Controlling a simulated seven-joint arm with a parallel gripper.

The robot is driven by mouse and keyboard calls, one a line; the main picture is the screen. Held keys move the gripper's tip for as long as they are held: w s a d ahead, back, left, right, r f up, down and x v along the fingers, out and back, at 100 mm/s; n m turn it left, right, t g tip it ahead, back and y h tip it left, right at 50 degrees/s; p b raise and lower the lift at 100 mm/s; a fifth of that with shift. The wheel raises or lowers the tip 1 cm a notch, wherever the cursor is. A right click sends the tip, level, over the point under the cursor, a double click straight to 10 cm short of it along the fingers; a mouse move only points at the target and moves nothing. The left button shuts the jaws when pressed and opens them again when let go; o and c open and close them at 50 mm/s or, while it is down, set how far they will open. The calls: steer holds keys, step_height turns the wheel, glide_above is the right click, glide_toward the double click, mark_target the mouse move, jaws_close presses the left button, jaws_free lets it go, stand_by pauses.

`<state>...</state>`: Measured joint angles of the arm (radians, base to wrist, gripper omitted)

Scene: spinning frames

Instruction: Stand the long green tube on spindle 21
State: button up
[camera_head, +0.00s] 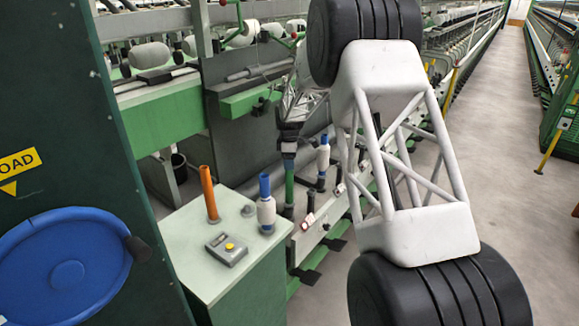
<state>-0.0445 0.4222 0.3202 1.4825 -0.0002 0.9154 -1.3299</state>
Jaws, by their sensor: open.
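The long green tube (289,186) is upright in front of the machine's lower rail, just behind the green cabinet. Its lower end is at a dark spindle base (288,212); I cannot tell how fully it is seated. My gripper (289,153) is open at the tube's top end, pointing down, with the tube directly below it. The jaws are small and dark here, so any contact with the tube is unclear. Red and white plates (307,221) are on the rail, but their numbers are too small to read, so I cannot tell which spindle is 21.
A blue tube with white yarn (323,158) stands on the rail, right of the green tube. The green cabinet (180,240) carries an orange tube (208,196), another blue yarn-wound tube (266,206) and a grey button box (227,249). The aisle floor (500,190) is clear.

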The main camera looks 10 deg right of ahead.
steer(key=shift+r, duration=2.35)
steer(key=shift+r, duration=0.1)
steer(key=shift+s+r, duration=0.2)
steer(key=shift+s, duration=0.05)
steer(key=s+d+r+m, duration=0.1)
steer(key=s+r+m, duration=0.2)
steer(key=s+r, duration=0.5)
steer(key=s+d+r+m+t, duration=0.15)
steer(key=s+r, duration=0.25)
steer(key=s, duration=0.7)
steer(key=s+d+r+m, duration=0.1)
steer(key=s+r+m, duration=0.2)
steer(key=s+r, duration=0.5)
steer(key=s+f+m, duration=0.2)
steer(key=s+m, duration=0.2)
steer(key=s, duration=1.3)
steer(key=s+d+f+m+t, duration=0.1)
steer(key=s+m, duration=0.3)
steer(key=s, duration=1.4)
steer(key=shift+s+f, duration=0.35)
steer(key=shift+f, duration=0.35)
